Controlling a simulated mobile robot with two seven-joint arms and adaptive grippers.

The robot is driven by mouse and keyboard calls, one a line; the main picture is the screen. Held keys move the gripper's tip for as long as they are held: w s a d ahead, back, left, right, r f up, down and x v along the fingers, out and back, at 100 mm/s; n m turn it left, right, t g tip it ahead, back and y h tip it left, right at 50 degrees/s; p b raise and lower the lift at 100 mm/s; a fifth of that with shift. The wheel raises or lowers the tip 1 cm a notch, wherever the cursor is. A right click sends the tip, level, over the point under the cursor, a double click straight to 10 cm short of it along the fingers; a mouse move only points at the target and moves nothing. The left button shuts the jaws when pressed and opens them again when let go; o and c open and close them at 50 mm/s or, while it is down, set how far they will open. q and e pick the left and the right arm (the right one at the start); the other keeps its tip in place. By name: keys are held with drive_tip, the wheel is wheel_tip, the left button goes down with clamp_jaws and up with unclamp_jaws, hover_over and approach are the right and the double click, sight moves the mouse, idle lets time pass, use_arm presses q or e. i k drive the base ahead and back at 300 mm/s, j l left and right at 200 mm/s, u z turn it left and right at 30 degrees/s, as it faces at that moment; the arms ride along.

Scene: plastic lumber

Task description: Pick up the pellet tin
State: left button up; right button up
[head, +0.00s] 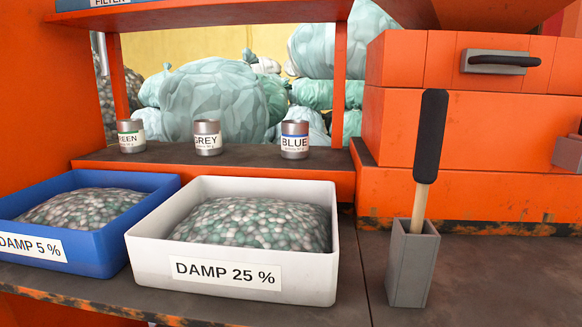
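Three small metal tins stand upright, apart from each other, on the dark shelf behind the trays. The left tin (131,137) has a label that reads "REEN", its start cut off by the curve. The middle tin (207,138) is labelled GREY. The right tin (295,140) is labelled BLUE, with a blue band at the top of its label. The smaller print is too small to read, so I cannot tell which one is the pellet tin. Neither of my grippers shows in the head view.
A blue tray (101,246) marked DAMP 5 % and a white tray (150,258) marked DAMP 25 %, both holding pellets, stand before the shelf. A black-handled tool (430,135) stands in a grey holder (412,265). Orange drawers (450,130) are behind it. Bench at right is clear.

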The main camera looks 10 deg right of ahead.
sight(295, 133)
drive_tip(key=j+z, duration=0.25)
drive_tip(key=j, duration=0.65)
drive_tip(key=j+z, duration=0.25)
drive_tip(key=j, duration=0.7)
